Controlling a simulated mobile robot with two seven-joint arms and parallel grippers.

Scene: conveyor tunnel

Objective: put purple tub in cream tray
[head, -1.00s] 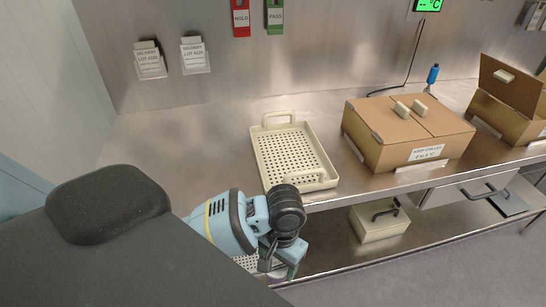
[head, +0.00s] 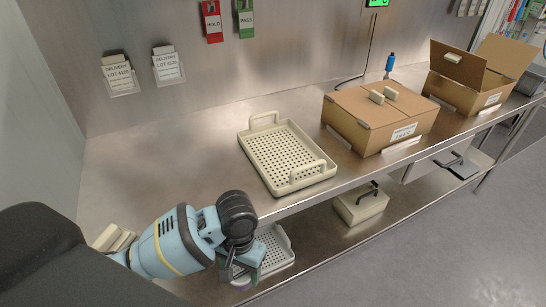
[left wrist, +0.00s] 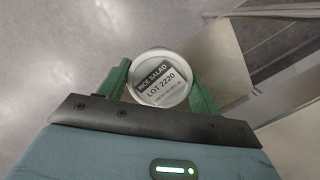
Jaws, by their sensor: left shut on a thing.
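The purple tub (head: 240,282) shows as a small purple patch at my left gripper (head: 246,268), mostly hidden by the fingers. In the left wrist view the tub (left wrist: 163,77) shows its round pale lid, labelled "RICE SALAD LOT 2220", between the two green fingers, which are shut on it. The gripper is in front of the bench, low beside the lower shelf. The cream tray (head: 317,177), with a perforated floor and two raised handles, stands empty on the bench top, above and right of the gripper.
Another pale perforated tray (head: 283,261) is on the lower shelf, partly behind my gripper. A cardboard box (head: 375,130) and an open box (head: 462,92) stand right of the cream tray. A lidded cream bin (head: 360,207) sits on the lower shelf. The bench top left of the tray is clear.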

